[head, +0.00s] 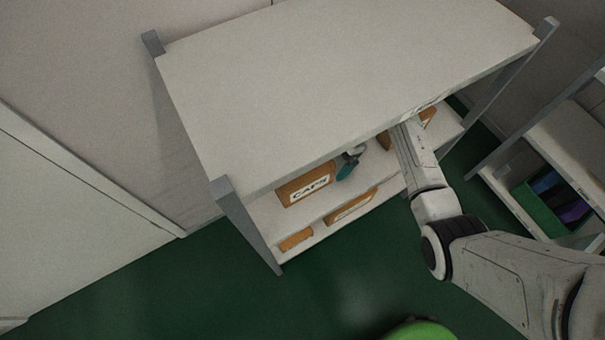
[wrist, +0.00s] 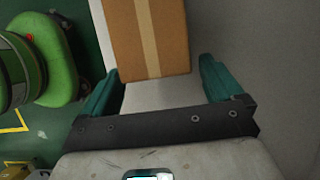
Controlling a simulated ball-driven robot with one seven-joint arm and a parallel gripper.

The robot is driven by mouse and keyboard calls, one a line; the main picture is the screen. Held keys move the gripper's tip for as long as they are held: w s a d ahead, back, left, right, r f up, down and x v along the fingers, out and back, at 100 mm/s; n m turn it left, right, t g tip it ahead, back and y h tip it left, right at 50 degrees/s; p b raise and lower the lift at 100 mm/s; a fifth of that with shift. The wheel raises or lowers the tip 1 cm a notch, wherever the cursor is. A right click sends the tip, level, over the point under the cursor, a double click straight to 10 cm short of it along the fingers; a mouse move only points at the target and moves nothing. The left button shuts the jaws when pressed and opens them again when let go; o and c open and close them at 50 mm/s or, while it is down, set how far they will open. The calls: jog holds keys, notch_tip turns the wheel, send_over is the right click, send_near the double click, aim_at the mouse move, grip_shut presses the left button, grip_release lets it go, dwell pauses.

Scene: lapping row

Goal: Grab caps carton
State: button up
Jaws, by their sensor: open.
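The caps carton (head: 306,185) is a brown box with a white label reading CAPS. It sits on the upper open shelf of the rack, under the top board, at the left. My gripper (head: 350,163) has teal fingers and is just right of the carton. In the wrist view, a brown carton with a tan tape strip (wrist: 148,38) lies ahead, its near edge roughly level with the tips of my open gripper (wrist: 158,65). There is a gap on each side, so no grip shows. The head view hides part of the fingers.
The rack's top board (head: 340,80) overhangs the shelf, with a grey post (head: 245,225) at the left. More cartons sit right of my gripper and on the lower shelf (head: 350,204). Another rack with a green bin (head: 540,205) stands at right.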

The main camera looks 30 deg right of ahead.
aim_at(300, 179)
jog(key=a+p, duration=0.1)
jog(key=a, duration=0.5)
jog(key=shift+a, duration=0.25)
jog(key=a, duration=0.4)
jog(key=shift+f+p, duration=0.4)
jog(key=shift+f, duration=0.15)
jog(key=shift+f, duration=0.2)
jog(key=c, duration=1.2)
jog(key=shift+c, duration=0.4)
jog(key=shift+d+r, duration=0.1)
jog(key=shift+r, duration=0.05)
